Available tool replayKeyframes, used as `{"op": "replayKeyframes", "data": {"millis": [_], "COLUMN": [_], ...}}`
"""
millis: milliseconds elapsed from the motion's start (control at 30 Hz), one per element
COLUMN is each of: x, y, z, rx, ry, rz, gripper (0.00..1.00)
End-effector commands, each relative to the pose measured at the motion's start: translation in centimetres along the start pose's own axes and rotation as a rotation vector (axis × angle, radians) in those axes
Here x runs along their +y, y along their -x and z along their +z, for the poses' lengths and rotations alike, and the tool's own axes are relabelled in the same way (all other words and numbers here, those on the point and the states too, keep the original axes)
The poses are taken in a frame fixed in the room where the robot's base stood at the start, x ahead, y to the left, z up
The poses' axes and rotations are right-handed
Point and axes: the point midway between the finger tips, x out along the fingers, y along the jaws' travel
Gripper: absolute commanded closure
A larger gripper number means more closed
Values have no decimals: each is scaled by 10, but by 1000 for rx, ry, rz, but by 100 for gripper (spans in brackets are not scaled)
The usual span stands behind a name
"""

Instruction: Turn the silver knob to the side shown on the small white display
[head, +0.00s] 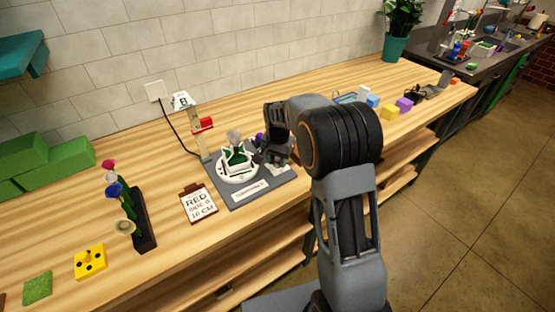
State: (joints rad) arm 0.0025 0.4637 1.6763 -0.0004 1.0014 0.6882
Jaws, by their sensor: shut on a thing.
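My gripper (264,152) reaches down at the right edge of the white turntable (238,180), on the dark grey base (236,200). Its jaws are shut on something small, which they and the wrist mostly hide. The silver knob is not clearly visible; the spot at the jaws is the hidden one. A white and green holder (236,160) with a grey piece above it stands on the turntable. The small white display (182,100) stands behind, with a dark letter that looks like A or B, too small to be sure.
A dark flower rack (143,220) and a yellow block (90,262) are further left. A post with a red slider (203,124) stands behind. Coloured blocks (389,112) lie right, beyond my arm.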

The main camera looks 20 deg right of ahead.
Motion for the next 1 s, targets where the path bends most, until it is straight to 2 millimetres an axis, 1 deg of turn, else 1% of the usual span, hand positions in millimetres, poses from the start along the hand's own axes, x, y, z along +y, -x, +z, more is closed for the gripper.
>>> {"op": "replayKeyframes", "data": {"millis": [300, 600, 800, 1000], "x": [0, -1, -1, -1], "y": [0, 0, 0, 0], "z": [1, 1, 1, 1], "rx": [-2, -2, -2, -2], "ry": [-297, -551, -676, -756], "rz": [0, 0, 0, -1], "gripper": [90, 90, 90, 90]}}
